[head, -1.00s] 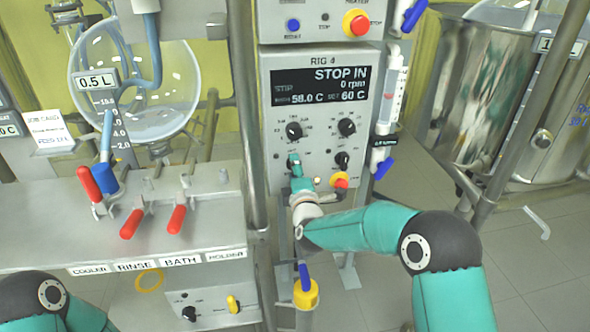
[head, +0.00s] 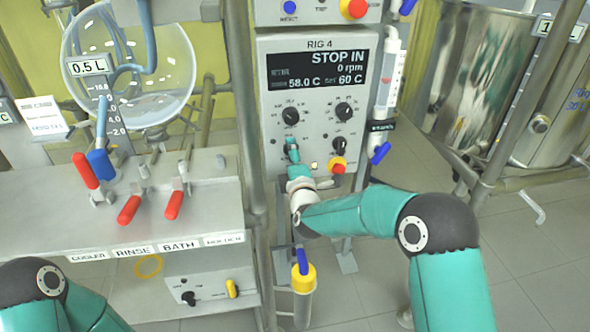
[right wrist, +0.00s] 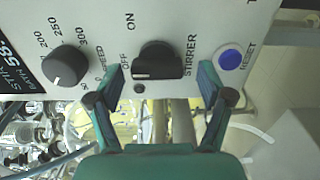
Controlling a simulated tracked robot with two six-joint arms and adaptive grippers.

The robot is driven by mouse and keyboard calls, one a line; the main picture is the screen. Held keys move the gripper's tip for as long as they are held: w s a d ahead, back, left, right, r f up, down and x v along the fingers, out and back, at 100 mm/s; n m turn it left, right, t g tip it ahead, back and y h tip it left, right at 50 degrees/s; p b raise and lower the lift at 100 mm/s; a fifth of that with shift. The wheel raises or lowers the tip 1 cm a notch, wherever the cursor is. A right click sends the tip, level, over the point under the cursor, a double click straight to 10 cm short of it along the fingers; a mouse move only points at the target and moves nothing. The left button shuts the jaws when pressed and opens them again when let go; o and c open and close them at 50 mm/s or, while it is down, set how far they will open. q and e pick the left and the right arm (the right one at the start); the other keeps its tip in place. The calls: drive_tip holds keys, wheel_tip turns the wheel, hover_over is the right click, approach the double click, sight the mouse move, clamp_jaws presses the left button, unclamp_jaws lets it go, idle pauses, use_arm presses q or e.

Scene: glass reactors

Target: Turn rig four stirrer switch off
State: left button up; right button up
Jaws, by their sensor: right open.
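The rig four control box (head: 342,178) stands in the middle of the head view; its display (head: 318,72) reads STOP IN and 0 rpm. The stirrer switch (right wrist: 158,60) is a black bar knob with ON and OFF marks in the right wrist view. Its white line lies at the left end, near the OFF mark. My right gripper (right wrist: 160,78) is open, with one finger on each side of the knob; contact cannot be told. In the head view my right gripper (head: 293,152) is at the panel's lower left and hides most of the switch. My left gripper is out of view.
A blue RESET button (right wrist: 228,58) sits right of the switch, and a speed knob (right wrist: 65,66) left of it. A red and yellow emergency button (head: 338,165) is close to my right gripper. A yellow-topped cylinder (head: 303,278) hangs below. Red-handled valves (head: 130,208) stand at left.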

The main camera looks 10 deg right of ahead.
drive_tip(key=s, duration=1.1)
drive_tip(key=shift+s+d, duration=0.2)
drive_tip(key=shift+s, duration=0.15)
drive_tip(key=shift+d+f, duration=0.1)
